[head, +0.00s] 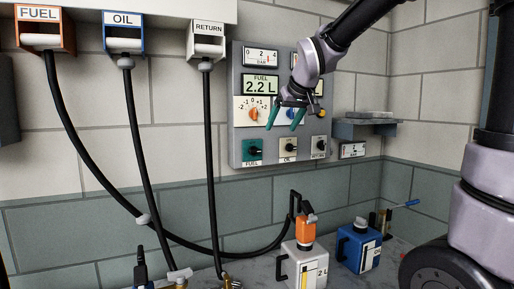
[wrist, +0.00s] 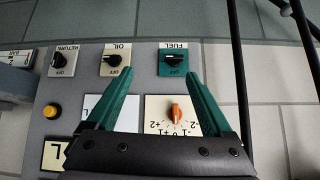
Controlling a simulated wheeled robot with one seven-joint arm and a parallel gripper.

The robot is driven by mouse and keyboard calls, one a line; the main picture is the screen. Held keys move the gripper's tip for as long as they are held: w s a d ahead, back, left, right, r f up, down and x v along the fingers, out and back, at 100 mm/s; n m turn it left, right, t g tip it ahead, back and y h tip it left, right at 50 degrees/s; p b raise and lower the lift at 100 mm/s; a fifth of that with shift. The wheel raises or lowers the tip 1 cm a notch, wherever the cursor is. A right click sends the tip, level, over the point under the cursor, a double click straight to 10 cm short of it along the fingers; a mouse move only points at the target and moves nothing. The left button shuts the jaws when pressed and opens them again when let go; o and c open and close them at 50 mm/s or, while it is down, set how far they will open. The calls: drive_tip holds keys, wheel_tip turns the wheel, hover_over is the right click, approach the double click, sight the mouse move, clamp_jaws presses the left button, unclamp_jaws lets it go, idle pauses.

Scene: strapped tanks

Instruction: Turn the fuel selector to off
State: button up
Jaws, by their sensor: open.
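The fuel selector (head: 252,150) is a black knob on a teal plate labelled FUEL, at the lower left of the grey wall panel. It also shows in the wrist view (wrist: 173,60), where the panel appears upside down. Its knob looks roughly sideways; its exact setting is too small to read. My gripper (head: 284,122) is open, with teal fingers pointing down in front of the panel, above and right of the fuel selector in the head view. In the wrist view my gripper (wrist: 161,74) has nothing between its fingers, and the fuel knob lies just beyond the tips.
The oil selector (head: 288,148) and return selector (head: 319,146) sit right of the fuel one. An orange dial (head: 254,114) and a FUEL display (head: 261,86) reading 2.2 L are above. Black hoses (head: 212,170) hang left of the panel. A small shelf (head: 364,129) juts out right.

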drive_tip(key=n, duration=0.1)
approach(255, 150)
drive_tip(key=shift+y, duration=0.3)
drive_tip(key=x, duration=0.8)
drive_tip(key=shift+w+d+r, duration=0.1)
drive_tip(key=shift+w+d, duration=0.2)
clamp_jaws()
